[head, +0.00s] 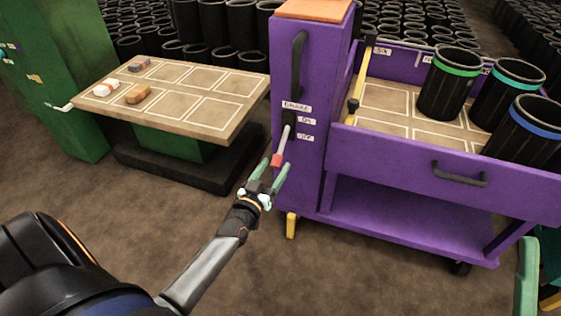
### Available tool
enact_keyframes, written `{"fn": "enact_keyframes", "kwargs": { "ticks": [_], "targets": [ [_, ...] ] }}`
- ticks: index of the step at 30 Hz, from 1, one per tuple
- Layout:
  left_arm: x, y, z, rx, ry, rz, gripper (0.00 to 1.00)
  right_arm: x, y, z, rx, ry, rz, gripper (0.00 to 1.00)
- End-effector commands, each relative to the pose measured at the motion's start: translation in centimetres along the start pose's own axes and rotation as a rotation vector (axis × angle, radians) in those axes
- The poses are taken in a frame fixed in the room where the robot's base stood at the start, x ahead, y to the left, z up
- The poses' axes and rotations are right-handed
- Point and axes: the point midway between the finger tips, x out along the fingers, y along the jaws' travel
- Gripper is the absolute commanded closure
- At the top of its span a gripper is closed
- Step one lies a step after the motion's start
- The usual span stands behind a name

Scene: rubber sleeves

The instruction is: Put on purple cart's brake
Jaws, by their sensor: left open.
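The purple cart (395,192) stands at the centre right. Its front post carries a brake lever (285,142), a pale rod with a red tip (277,160), beside small labels reading BRAKE, ON and OFF. The lever slants down and left, with its red tip below the OFF label (305,138). My left gripper (267,175) is open just below the red tip, with its green fingers spread on either side of it. I cannot tell whether a finger touches the tip. My right gripper is not clearly seen.
The cart's tray holds black sleeves with green (450,82), teal (508,90) and blue (525,135) bands. A black handle (299,65) is on the post above the lever. A table (220,80) with small blocks stands left. Bare floor (110,205) lies in front.

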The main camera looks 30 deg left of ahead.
Motion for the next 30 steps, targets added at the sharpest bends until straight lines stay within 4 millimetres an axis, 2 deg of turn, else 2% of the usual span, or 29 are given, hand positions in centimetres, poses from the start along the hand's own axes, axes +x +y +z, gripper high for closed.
{"fn": "enact_keyframes", "kwargs": {
  "ticks": [3, 9, 21, 30],
  "targets": [
    [2.1, -0.1, 0.2, -0.002, 0.002, -0.001, 0.33, -0.7, -0.4, 0.8, -0.002, -0.005, -0.003, 0.5],
    [4.1, 0.0, 0.1, 0.0, 0.0, -0.001, 0.33, -1.2, -0.7, 1.3, -0.009, -0.01, -0.008, 0.5],
    [4.7, 0.0, 0.1, 0.0, -0.002, 0.0, 0.34, -1.2, -0.8, 1.4, -0.011, -0.012, -0.01, 0.5],
    [4.6, 0.0, 0.1, 0.0, -0.001, 0.0, 0.68, -1.2, -0.8, 1.4, -0.01, -0.012, -0.009, 0.5]
  ]
}}
